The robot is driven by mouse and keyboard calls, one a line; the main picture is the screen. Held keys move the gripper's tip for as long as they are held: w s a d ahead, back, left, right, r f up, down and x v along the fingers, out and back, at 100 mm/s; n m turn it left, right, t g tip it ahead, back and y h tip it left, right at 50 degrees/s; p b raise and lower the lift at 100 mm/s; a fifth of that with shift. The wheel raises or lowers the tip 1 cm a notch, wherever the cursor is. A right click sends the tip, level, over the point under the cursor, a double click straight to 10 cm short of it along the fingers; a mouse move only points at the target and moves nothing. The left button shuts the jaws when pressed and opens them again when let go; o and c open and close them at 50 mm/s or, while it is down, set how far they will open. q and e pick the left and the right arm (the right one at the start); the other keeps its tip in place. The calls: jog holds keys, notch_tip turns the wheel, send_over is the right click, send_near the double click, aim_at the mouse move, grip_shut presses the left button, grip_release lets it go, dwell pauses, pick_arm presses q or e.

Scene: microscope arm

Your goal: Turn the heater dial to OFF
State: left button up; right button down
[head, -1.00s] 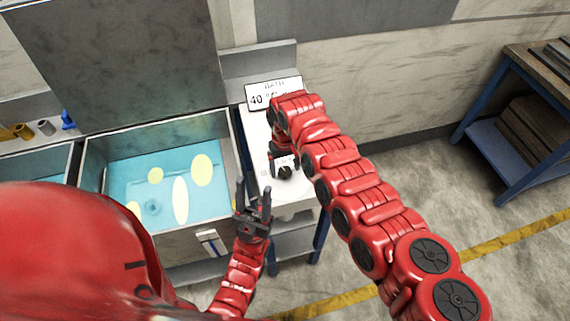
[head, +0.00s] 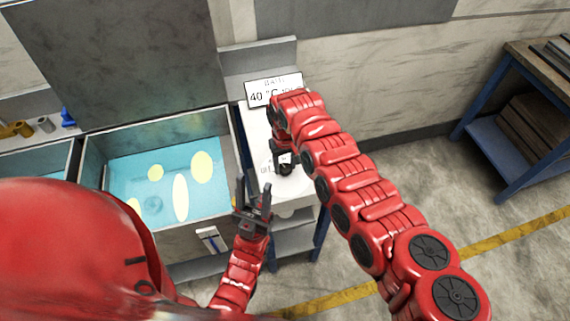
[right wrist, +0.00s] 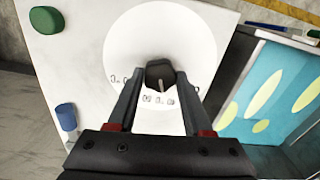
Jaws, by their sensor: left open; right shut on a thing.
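The heater dial is a black knob (right wrist: 158,72) with a pale pointer line, on a white round plate (right wrist: 150,35) with small dark markings around it. It is a small dark shape in the head view (head: 285,169). My right gripper (right wrist: 162,78) is shut on the dial, a finger on either side; in the head view it (head: 284,160) reaches down over the white panel. The pointer slants slightly in the right wrist view; the markings are too small to read surely. My left gripper (head: 254,192) is open and empty, left of the dial, near the tank's right edge.
A tank of blue water (head: 130,190) with pale yellow ovals lies left of the panel. A sign reading about 40 °C (head: 262,94) stands behind the panel. Green (right wrist: 46,19) and blue (right wrist: 67,118) knobs sit near the panel's edge. A blue-legged bench (head: 510,150) stands far right.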

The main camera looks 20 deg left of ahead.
jog(key=n+b, duration=0.2)
jog(key=b, duration=0.1)
jog(key=n+b, duration=0.2)
jog(key=b, duration=0.1)
jog(key=n+b, duration=0.2)
jog(key=b, duration=0.1)
jog(key=shift+f, duration=0.3)
jog(key=shift+r+n+b, duration=0.3)
jog(key=shift+n+b, duration=0.7)
jog(key=shift+n, duration=0.1)
jog(key=shift+c, duration=1.5)
grip_release()
